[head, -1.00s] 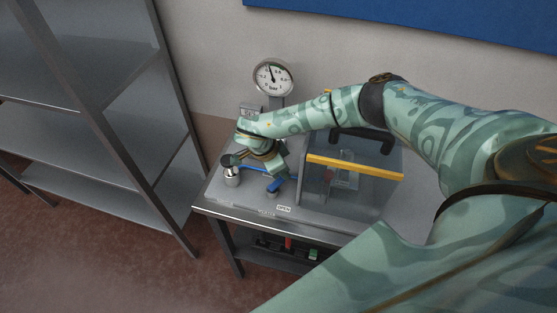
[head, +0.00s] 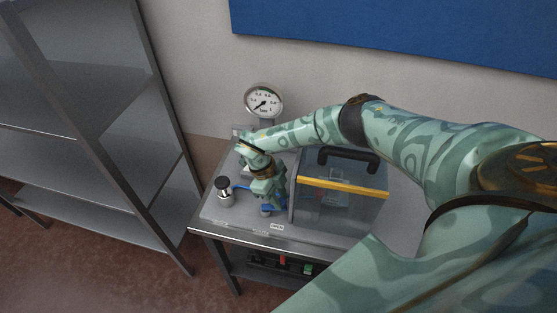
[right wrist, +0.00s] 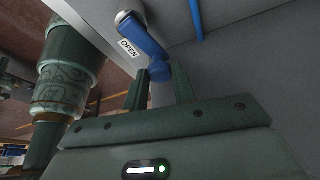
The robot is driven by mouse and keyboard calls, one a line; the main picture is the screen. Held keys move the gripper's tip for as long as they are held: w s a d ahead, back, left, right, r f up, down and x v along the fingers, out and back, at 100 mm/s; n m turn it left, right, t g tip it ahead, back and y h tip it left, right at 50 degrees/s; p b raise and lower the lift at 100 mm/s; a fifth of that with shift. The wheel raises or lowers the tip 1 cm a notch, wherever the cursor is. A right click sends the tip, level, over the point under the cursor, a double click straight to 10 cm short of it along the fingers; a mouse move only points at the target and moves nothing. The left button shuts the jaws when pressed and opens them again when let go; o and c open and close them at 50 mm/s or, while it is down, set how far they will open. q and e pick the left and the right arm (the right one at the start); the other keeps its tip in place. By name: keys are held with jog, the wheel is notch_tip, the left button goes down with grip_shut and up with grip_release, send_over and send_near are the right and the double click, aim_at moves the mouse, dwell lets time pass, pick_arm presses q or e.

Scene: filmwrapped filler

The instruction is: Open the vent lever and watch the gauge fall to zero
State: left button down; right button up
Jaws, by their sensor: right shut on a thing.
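The round gauge (head: 263,102) stands at the back of the bench against the wall. Its needle points to the lower left, at or very near the zero end of the scale. The blue vent lever (right wrist: 144,38) shows in the right wrist view beside a white label (right wrist: 129,48) reading OPEN. My right gripper (right wrist: 160,76) is shut on the lever's end, between its two fingers. In the head view my right gripper (head: 268,203) is low over the bench and hides most of the lever. My left gripper is not in view.
A clear box (head: 350,207) with a yellow edge and black handle (head: 350,158) stands right of my gripper. A small dark-capped metal canister (head: 224,192) stands to its left. A metal shelf rack (head: 150,130) is further left. The bench's front edge (head: 245,238) is close.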

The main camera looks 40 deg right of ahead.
jog(key=shift+s+a+r+m+y, duration=0.1)
jog(key=shift+a+m+y, duration=0.1)
jog(key=shift+m, duration=0.3)
jog(key=shift+s+a+m+y, duration=0.1)
jog(key=shift+m+y, duration=0.1)
jog(key=shift+m, duration=0.3)
jog(key=o, duration=1)
jog(key=shift+s, duration=0.1)
jog(key=v, duration=1.6)
jog(key=shift+w+b, duration=0.25)
jog(key=shift+b, duration=0.05)
